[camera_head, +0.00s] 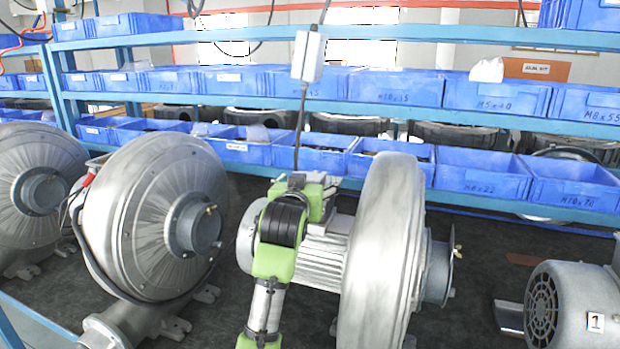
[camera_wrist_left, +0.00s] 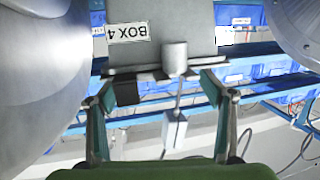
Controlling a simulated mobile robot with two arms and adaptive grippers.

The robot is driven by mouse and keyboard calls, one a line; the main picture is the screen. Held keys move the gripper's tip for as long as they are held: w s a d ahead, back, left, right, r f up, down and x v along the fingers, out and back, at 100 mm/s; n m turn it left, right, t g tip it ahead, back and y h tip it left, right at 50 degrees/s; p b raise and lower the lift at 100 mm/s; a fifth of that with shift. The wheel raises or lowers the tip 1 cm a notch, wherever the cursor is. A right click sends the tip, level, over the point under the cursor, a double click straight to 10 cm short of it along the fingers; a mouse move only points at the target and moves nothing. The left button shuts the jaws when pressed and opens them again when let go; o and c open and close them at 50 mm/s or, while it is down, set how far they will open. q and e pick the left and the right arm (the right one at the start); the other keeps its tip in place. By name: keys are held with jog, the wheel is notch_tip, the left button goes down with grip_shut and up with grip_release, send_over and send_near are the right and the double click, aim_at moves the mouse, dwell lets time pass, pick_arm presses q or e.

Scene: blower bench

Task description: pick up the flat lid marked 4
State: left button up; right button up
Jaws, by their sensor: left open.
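A grey flat plate (camera_wrist_left: 195,22) fills the upper middle of the left wrist view, with an upside-down label reading BOX 4. A short grey cylinder (camera_wrist_left: 175,56) stands at its near edge. My left gripper (camera_wrist_left: 157,82) is open, with one finger at each side of this edge; I cannot tell whether they touch it. In the head view my left gripper (camera_head: 298,183) is above the motor of the middle-right blower (camera_head: 380,265), and the plate is not distinguishable there. My right gripper is not in view.
More blowers (camera_head: 155,225) stand to the left, and a grey motor (camera_head: 575,305) marked 1 at the right. A pendant box (camera_head: 308,57) hangs on a cable close behind the gripper. Blue bins (camera_head: 480,173) fill the shelves behind. Dark bench surface (camera_head: 475,270) is clear right of the middle-right blower.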

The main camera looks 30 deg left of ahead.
pick_arm(q)
jog(key=shift+x, duration=1.4)
jog(key=shift+c, duration=1.2)
jog(key=shift+s+d, duration=0.1)
jog(key=c, duration=1.1)
jog(key=shift+r, duration=0.1)
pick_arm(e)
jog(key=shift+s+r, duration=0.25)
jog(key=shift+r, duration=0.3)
